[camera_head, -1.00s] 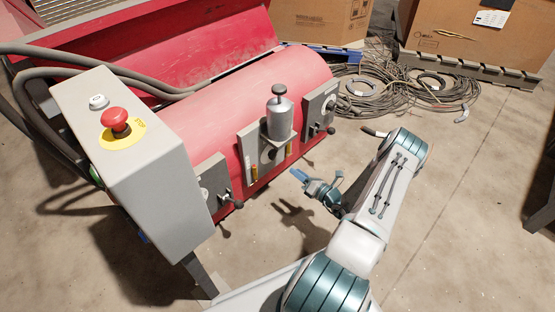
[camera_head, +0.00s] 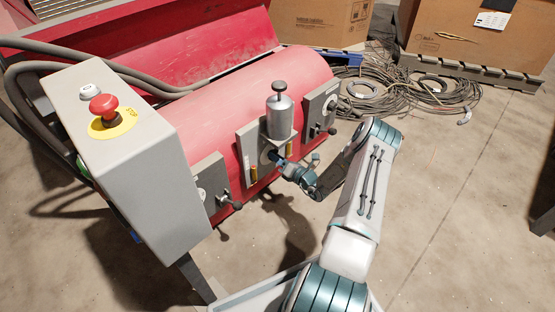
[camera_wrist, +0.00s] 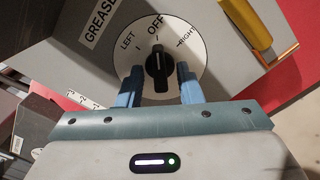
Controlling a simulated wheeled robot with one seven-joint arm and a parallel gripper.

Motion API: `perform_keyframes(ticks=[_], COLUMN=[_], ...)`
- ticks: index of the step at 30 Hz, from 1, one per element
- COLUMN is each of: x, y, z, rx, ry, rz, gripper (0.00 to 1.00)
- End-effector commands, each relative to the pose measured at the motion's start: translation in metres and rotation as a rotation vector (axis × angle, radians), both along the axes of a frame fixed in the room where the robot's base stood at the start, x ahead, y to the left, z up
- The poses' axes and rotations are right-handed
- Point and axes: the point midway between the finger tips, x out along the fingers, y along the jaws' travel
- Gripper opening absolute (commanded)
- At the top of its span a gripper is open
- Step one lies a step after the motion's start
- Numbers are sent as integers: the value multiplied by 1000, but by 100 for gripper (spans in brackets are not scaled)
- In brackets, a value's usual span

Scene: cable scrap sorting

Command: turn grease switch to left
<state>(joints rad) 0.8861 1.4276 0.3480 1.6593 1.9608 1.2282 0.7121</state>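The grease switch (camera_wrist: 158,66) is a black knob on a round white dial (camera_wrist: 202,62) marked LEFT, OFF and RIGHT. The knob's pointer is at OFF. A GREASE label (camera_wrist: 101,22) is beside the dial in the wrist view. My gripper (camera_wrist: 160,70) is open, its two blue fingers on either side of the knob with a gap on each side. In the head view my gripper (camera_head: 281,162) is at the grey panel (camera_head: 245,147) below the metal grease canister (camera_head: 280,117); the knob is mostly hidden there.
A yellow cylinder (camera_wrist: 257,25) is beside the dial in the wrist view. Levers on grey plates (camera_head: 229,202) (camera_head: 317,129) flank the panel on the red machine (camera_head: 210,110). A grey box with a red emergency button (camera_head: 103,105) stands at left. Coiled cables (camera_head: 400,95) lie behind.

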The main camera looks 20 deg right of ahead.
Motion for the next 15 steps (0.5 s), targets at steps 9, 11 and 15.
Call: perform_keyframes(ticks=[9,11,15], x=[0,0,0], y=[0,0,1], z=[0,0,0], rx=[-2,-7,-39], ry=[-1,-2,-14], rz=[1,1,1], gripper=[0,0,0])
